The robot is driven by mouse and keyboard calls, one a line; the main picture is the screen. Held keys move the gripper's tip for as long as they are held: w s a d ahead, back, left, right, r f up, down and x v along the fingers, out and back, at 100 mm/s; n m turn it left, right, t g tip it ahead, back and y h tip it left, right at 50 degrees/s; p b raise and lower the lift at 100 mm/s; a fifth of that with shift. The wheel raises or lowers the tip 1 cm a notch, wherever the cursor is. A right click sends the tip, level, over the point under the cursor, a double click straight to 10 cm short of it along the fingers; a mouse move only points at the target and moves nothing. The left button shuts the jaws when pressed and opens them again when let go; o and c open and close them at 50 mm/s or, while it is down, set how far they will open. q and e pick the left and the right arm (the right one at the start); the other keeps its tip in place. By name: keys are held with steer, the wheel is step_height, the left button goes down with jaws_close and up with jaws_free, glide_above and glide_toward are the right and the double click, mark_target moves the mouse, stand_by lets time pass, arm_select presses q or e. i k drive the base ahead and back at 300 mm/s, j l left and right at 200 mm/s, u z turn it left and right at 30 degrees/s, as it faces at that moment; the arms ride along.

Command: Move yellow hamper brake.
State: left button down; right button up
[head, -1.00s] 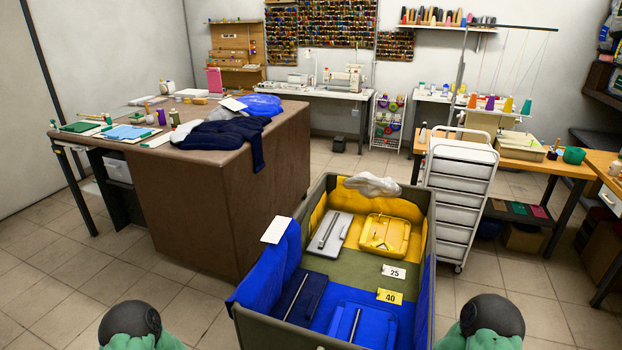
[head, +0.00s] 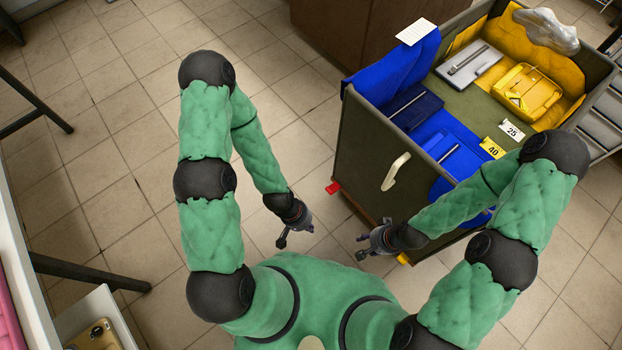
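The hamper (head: 352,150) is a large olive-green bin with a pale handle (head: 395,171) on its near side. A small yellow brake (head: 403,259) shows low at the hamper's near right corner, partly hidden by my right arm. A red brake (head: 333,187) shows low at the near left corner. My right gripper (head: 362,247) is a little left of the yellow brake, apart from it, and looks open and empty. My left gripper (head: 294,236) is below and left of the red brake, over the floor, and looks open and empty.
The hamper holds blue and yellow cloth, a yellow tray (head: 527,91), a grey tray (head: 470,65), and tags reading 25 (head: 512,130) and 40 (head: 492,148). A white drawer cart (head: 604,125) stands at the right. Tiled floor (head: 110,190) is open at the left.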

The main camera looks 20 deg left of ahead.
mark_target(402, 258)
steer(key=u, duration=0.35)
steer(key=k+l+z, duration=0.1)
steer(key=k+z, duration=0.25)
steer(key=k+l+z, duration=0.15)
steer(key=z, duration=0.15)
steer(key=k+l+z, duration=0.35)
steer(key=i+j+z, duration=0.15)
steer(key=j, duration=0.35)
steer(key=i+j+z, duration=0.15)
steer(key=j, duration=0.3)
steer(key=i+j+z, duration=0.15)
steer(key=j, duration=0.4)
steer(key=j+z, duration=0.1)
steer(key=j, duration=0.4)
steer(key=i, duration=0.05)
